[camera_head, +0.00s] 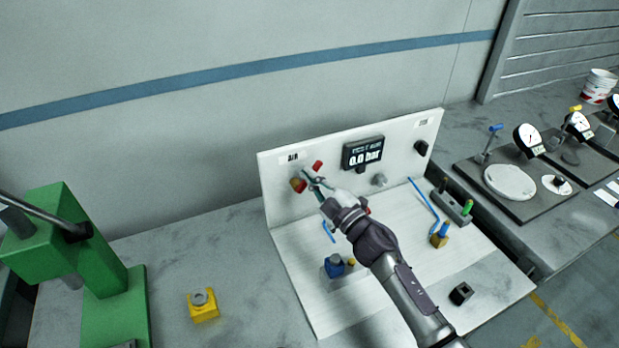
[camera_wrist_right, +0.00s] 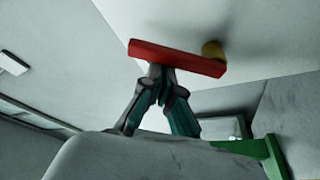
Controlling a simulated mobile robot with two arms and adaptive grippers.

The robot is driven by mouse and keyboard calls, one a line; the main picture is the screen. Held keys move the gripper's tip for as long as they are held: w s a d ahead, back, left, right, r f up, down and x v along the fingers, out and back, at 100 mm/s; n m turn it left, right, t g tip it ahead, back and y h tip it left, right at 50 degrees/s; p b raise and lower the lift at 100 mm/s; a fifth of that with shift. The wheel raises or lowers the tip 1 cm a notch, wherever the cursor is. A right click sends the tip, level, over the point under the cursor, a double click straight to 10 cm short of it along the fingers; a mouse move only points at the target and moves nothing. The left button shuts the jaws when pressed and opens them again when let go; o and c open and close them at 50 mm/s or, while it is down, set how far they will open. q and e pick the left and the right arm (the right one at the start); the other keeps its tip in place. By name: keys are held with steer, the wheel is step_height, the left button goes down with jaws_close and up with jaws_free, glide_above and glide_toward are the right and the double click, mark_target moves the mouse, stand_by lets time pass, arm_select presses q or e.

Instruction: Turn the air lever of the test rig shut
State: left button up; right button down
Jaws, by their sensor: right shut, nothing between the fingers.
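The test rig has a white upright panel (camera_head: 275,200) with an AIR label at its upper left. The red air lever (camera_head: 317,166) sits below that label beside its brass valve body (camera_head: 297,184); my gripper partly covers it. In the right wrist view the lever is a red bar (camera_wrist_right: 178,58), with the brass part (camera_wrist_right: 213,50) behind its right end. My right gripper (camera_head: 310,178) is shut and empty, its fingertips (camera_wrist_right: 162,72) close by the bar's left half. I cannot tell whether they touch it. My left gripper is not in view.
The rig's display (camera_head: 363,153) reads 0.0 bar. A grey knob (camera_head: 379,180) and black knob (camera_head: 421,148) are on the panel. A blue fitting (camera_head: 334,265) stands on the white base. A green press (camera_head: 95,260) and yellow block (camera_head: 203,306) are left, gauge stands right.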

steer(key=shift+d+f, duration=0.15)
steer(key=d+f+m+t+h+b, duration=0.1)
steer(key=m, duration=0.2)
steer(key=f+m+t+h+b, duration=0.1)
steer(key=m+b, duration=0.1)
steer(key=m, duration=0.1)
steer(key=w+d+f+m+t+b, duration=0.1)
steer(key=m+b, duration=0.1)
steer(key=m, duration=0.2)
steer(key=shift+w+d+f+h, duration=0.1)
steer(key=shift+d+h, duration=0.25)
steer(key=shift+h, duration=0.05)
steer(key=shift+d+f, duration=0.1)
steer(key=shift+f, duration=0.2)
